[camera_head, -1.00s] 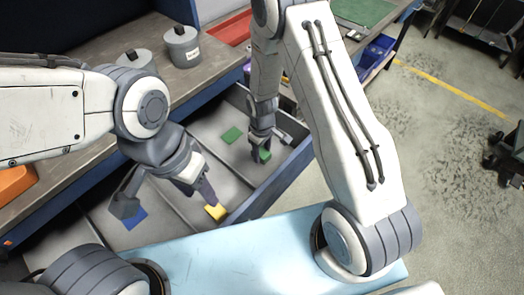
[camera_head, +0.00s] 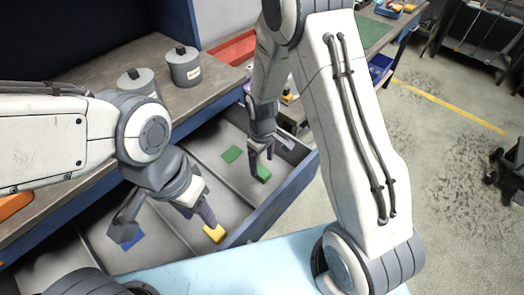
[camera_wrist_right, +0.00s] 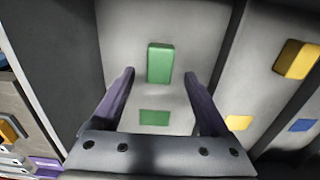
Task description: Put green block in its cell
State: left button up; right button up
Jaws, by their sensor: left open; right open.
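The green block (camera_head: 263,173) rests on the floor of a grey compartment in the drawer. It also shows in the right wrist view (camera_wrist_right: 160,62), upright in the picture. A flat green patch (camera_wrist_right: 154,117) lies on the same floor, apart from the block; it shows in the head view (camera_head: 231,154) up and left of it. My right gripper (camera_head: 262,155) is open and empty, just above the block; in its wrist view the fingers (camera_wrist_right: 159,76) stand either side, apart from it. My left gripper (camera_head: 167,215) is open, with one finger close by a yellow block (camera_head: 215,233).
Dividers split the drawer (camera_head: 291,186) into compartments. The yellow block also shows in the right wrist view (camera_wrist_right: 297,59), near yellow (camera_wrist_right: 238,122) and blue (camera_wrist_right: 301,125) patches. Two grey canisters (camera_head: 183,67) and a red tray (camera_head: 233,48) sit on the bench behind.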

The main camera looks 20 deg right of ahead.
aim_at(262, 172)
jog(key=s+a+r, duration=0.4)
jog(key=s+r, duration=0.1)
jog(key=r, duration=0.3)
jog(key=s+a+r, duration=0.3)
jog(key=s+r, duration=0.3)
jog(key=r, duration=0.2)
jog(key=s+r+y, duration=0.1)
jog(key=s+r, duration=0.2)
jog(key=s, duration=0.8)
jog(key=shift+s+a+r, duration=0.15)
jog(key=shift+a+r, duration=0.25)
